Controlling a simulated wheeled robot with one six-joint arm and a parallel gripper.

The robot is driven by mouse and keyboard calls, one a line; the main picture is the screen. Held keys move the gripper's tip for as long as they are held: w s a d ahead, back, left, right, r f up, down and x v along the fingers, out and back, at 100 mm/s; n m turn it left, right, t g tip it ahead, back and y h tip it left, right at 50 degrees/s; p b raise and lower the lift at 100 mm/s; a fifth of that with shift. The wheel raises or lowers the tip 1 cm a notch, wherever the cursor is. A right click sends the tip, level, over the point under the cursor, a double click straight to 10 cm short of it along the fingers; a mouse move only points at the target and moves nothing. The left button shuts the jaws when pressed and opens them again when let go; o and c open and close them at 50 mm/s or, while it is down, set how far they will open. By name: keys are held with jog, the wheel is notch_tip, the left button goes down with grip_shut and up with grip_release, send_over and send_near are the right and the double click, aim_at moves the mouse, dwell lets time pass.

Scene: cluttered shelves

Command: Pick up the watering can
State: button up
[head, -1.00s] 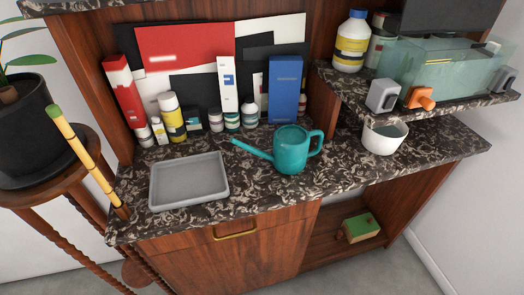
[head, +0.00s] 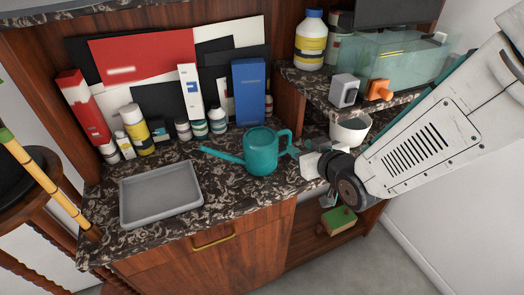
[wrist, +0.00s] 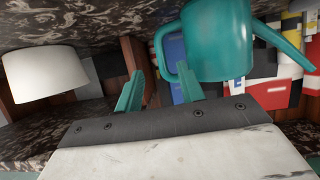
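The teal watering can (head: 262,152) stands upright on the dark patterned counter (head: 240,190), its spout to the left and its loop handle to the right. My gripper (head: 296,152) is just right of the handle, at about its height. In the wrist view the can (wrist: 218,42) is at the upper middle. My gripper's two teal fingers (wrist: 160,70) are spread apart there, with the handle close to the tips and partly overlapped by the right finger. I cannot tell whether they touch. The gripper holds nothing.
A grey tray (head: 160,222) lies left of the can. Bottles, boxes and a blue box (head: 248,92) stand behind. A white pot (head: 350,132) is behind my arm, also in the wrist view (wrist: 45,72). A raised shelf (head: 305,78) carries a glass tank (head: 400,62).

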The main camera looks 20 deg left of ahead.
aim_at(290, 142)
jog(key=x, duration=0.7)
jog(key=shift+a+f, duration=0.15)
jog(key=shift+a, duration=0.1)
grip_shut()
